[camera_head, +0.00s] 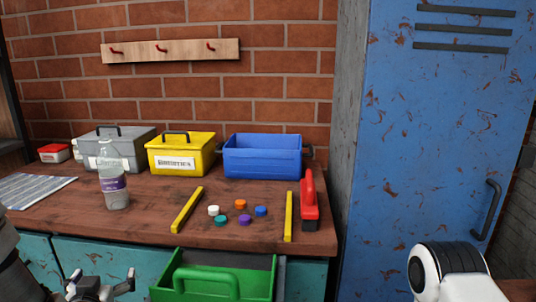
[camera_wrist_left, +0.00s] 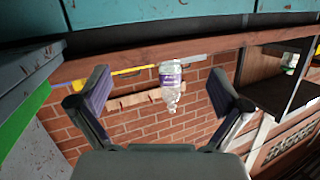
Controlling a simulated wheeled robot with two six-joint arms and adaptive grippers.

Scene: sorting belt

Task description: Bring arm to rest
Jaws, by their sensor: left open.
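My left gripper (camera_head: 103,284) is at the bottom left of the head view, low in front of the teal cabinet fronts and below the worktop edge. Its two fingers are spread, and in the left wrist view (camera_wrist_left: 158,95) nothing sits between them. A clear bottle with a purple label (camera_head: 114,184) stands upright on the worktop. It shows upside down in the left wrist view (camera_wrist_left: 171,80), beyond the fingers and apart from them. My right gripper is out of view; a white and black link at the lower right is probably mine.
The wooden worktop (camera_head: 150,222) holds grey (camera_head: 128,152), yellow (camera_head: 187,163) and blue (camera_head: 262,163) boxes, several coloured caps between two yellow strips, and a red-handled tool (camera_head: 309,203). A green crate (camera_head: 265,265) stands in front. A blue locker (camera_head: 425,130) is at right.

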